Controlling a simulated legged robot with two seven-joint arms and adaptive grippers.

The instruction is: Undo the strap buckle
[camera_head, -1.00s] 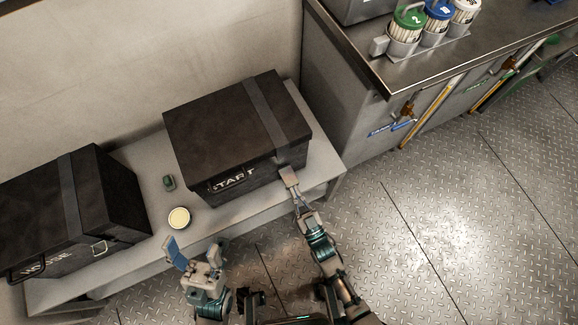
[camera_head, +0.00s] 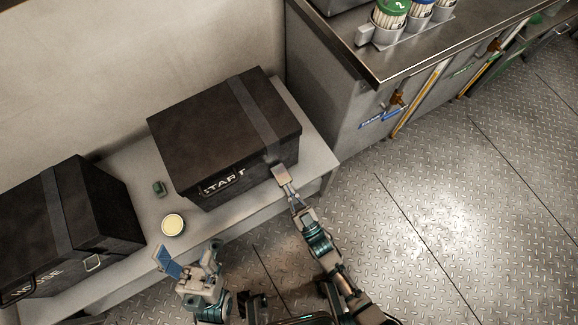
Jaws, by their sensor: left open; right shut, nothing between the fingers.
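A black box marked START (camera_head: 215,130) stands on a light bench, with a grey strap (camera_head: 248,108) over its lid and down its front. My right gripper (camera_head: 281,172) is shut at the strap's lower front, at the box's front face. It hides that part of the strap, so I cannot see a buckle there or tell whether the fingers touch it. My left gripper (camera_head: 183,262) is open and empty in front of the bench.
A small green object (camera_head: 159,188) and a round cream-topped item (camera_head: 173,224) lie on the bench (camera_head: 135,205) between the boxes. A steel counter (camera_head: 400,65) with lidded containers (camera_head: 392,20) stands at the upper right. The metal floor at the right is clear.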

